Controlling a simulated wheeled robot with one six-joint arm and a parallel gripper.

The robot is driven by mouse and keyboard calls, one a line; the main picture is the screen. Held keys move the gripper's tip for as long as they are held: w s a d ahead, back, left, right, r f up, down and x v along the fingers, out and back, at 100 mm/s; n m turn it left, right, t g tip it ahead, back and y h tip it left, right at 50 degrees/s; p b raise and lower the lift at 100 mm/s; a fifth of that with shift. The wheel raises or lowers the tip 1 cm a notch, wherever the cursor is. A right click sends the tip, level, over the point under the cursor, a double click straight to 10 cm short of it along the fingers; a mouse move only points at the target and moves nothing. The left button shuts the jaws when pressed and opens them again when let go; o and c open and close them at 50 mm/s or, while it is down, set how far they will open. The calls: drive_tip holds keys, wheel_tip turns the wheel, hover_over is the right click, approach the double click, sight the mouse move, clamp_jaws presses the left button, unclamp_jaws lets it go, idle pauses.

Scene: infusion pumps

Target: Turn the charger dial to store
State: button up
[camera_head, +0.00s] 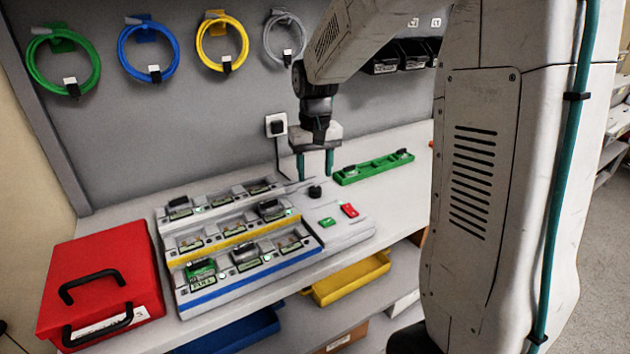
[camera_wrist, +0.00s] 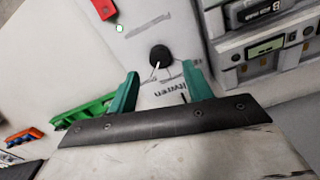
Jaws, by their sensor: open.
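The charger dial (camera_head: 315,191) is a small black round knob on the right part of the light grey charger (camera_head: 345,229). In the wrist view the dial (camera_wrist: 161,56) has a white pointer line, and printed labels beside it are partly hidden. My gripper (camera_head: 314,176) has teal fingers pointing down just behind the dial. In the wrist view my gripper (camera_wrist: 160,82) is open, with the dial ahead of and between the fingertips. The fingers do not appear to touch it.
Beside the dial are a green button (camera_head: 327,222) and a red button (camera_head: 349,210). Charger bays (camera_head: 240,228) with several devices lie left. A green tray (camera_head: 372,168) lies right, and a red case (camera_head: 100,280) stands at far left. Coiled cables hang on the wall.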

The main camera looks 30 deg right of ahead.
sight(315, 188)
drive_tip(key=shift+r, duration=1.6)
drive_tip(key=shift+s, duration=0.1)
drive_tip(key=s+a+r+n, duration=0.1)
drive_tip(key=s+a, duration=0.2)
drive_tip(key=s, duration=0.6)
drive_tip(key=s+a+r+n+t, duration=0.1)
drive_tip(key=s+a, duration=0.2)
drive_tip(key=s, duration=0.6)
drive_tip(key=s+a+r, duration=0.1)
drive_tip(key=s+a, duration=0.2)
drive_tip(key=s, duration=0.6)
drive_tip(key=shift+s+a+r+n, duration=0.25)
drive_tip(key=shift+a+r+n, duration=0.05)
drive_tip(key=shift+a+n, duration=0.1)
